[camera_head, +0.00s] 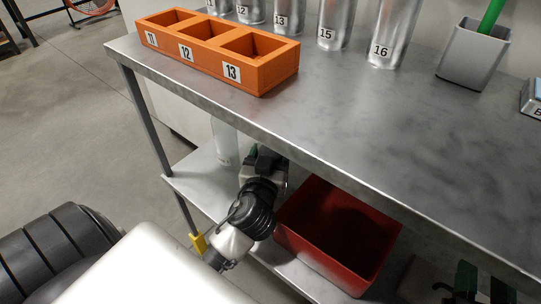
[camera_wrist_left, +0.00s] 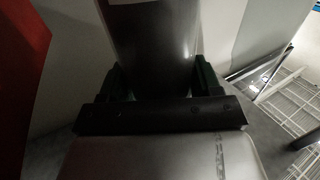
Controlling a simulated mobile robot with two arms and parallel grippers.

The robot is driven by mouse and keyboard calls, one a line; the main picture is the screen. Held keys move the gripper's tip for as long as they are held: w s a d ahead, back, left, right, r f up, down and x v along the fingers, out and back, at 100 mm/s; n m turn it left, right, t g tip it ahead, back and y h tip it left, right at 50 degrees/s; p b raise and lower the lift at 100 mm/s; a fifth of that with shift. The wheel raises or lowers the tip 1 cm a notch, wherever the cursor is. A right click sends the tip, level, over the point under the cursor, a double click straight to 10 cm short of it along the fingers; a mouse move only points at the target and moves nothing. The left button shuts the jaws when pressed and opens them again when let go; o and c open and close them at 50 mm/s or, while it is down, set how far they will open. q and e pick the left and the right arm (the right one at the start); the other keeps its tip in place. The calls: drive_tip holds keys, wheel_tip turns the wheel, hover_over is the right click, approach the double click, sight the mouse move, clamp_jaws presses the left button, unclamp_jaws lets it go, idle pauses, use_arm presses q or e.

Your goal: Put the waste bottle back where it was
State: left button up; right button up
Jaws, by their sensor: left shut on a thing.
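The waste bottle (camera_head: 225,148) is a pale, upright cylinder at the left end of the lower shelf, partly hidden by the tabletop edge. My left gripper (camera_head: 264,160) reaches under the tabletop and is shut on it. In the left wrist view, the bottle (camera_wrist_left: 155,45) looks grey and stands between the two green-padded fingers of the left gripper (camera_wrist_left: 160,85). Whether its base touches the shelf cannot be told. My right gripper (camera_head: 482,288) shows only at the bottom right edge, with its two green fingertips apart and nothing seen between them.
A red bin (camera_head: 384,262) stands on the lower shelf (camera_head: 205,188) right of my left gripper; its wall shows in the wrist view (camera_wrist_left: 22,70). On the steel tabletop (camera_head: 400,140) are an orange numbered rack (camera_head: 262,78), several numbered silver cans (camera_head: 396,30) and a grey cup (camera_head: 470,62).

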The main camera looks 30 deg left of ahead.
use_arm(q)
drive_tip(key=o, duration=1.3)
use_arm(e)
drive_tip(key=shift+s+r+t, duration=0.1)
drive_tip(key=shift+r+t, duration=0.2)
use_arm(q)
drive_tip(key=shift+o, duration=0.2)
drive_tip(key=shift+r, duration=0.1)
drive_tip(key=b+v, duration=0.1)
drive_tip(key=v, duration=1.1)
use_arm(e)
drive_tip(key=shift+s+a+r+t+y, duration=0.1)
drive_tip(key=shift+s+r+t+y, duration=0.3)
drive_tip(key=shift+r+t, duration=0.45)
drive_tip(key=shift+s+a+r+t+y, duration=0.1)
drive_tip(key=shift+s+r+t+y, duration=0.25)
drive_tip(key=shift+r+t, duration=0.5)
drive_tip(key=shift+s+d, duration=0.1)
